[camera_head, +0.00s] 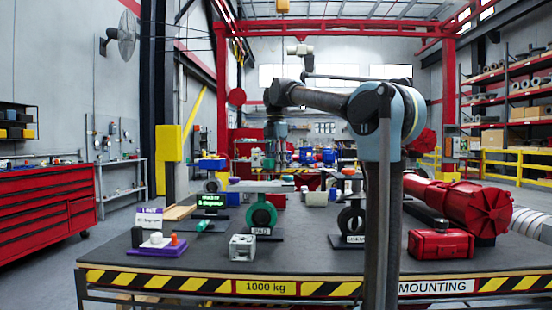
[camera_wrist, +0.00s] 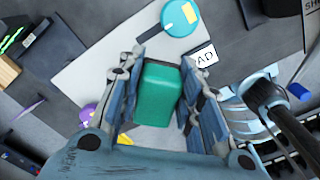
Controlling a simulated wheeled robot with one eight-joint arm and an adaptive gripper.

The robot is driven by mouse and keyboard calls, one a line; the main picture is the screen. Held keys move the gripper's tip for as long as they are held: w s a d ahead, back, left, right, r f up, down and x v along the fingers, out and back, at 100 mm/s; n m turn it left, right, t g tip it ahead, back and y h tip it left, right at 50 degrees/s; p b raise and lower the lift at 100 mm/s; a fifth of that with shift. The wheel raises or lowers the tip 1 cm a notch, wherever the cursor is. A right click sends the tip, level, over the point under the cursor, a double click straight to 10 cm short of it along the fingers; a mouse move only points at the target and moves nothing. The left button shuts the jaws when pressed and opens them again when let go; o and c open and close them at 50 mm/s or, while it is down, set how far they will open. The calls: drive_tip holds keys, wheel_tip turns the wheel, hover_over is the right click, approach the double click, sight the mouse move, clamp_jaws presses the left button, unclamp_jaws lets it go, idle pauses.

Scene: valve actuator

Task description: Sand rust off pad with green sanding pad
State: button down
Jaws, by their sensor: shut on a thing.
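A green sanding pad (camera_wrist: 158,95) is held between the two fingers of my gripper (camera_wrist: 164,62) in the wrist view. My gripper also shows in the head view (camera_head: 279,160), small, above the middle of the workbench. I cannot tell whether the sanding pad touches the plate. No rust patch is clear; the sanding pad and fingers hide part of the plate.
The workbench (camera_head: 300,262) has a striped front edge. A grey metal block (camera_head: 242,247), a purple tray (camera_head: 157,246) with small parts, a dark ring stand (camera_head: 351,219) and a red case (camera_head: 441,244) stand on it. A large red cylinder (camera_head: 460,203) lies at the right.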

drive_tip(key=shift+r, duration=1.55)
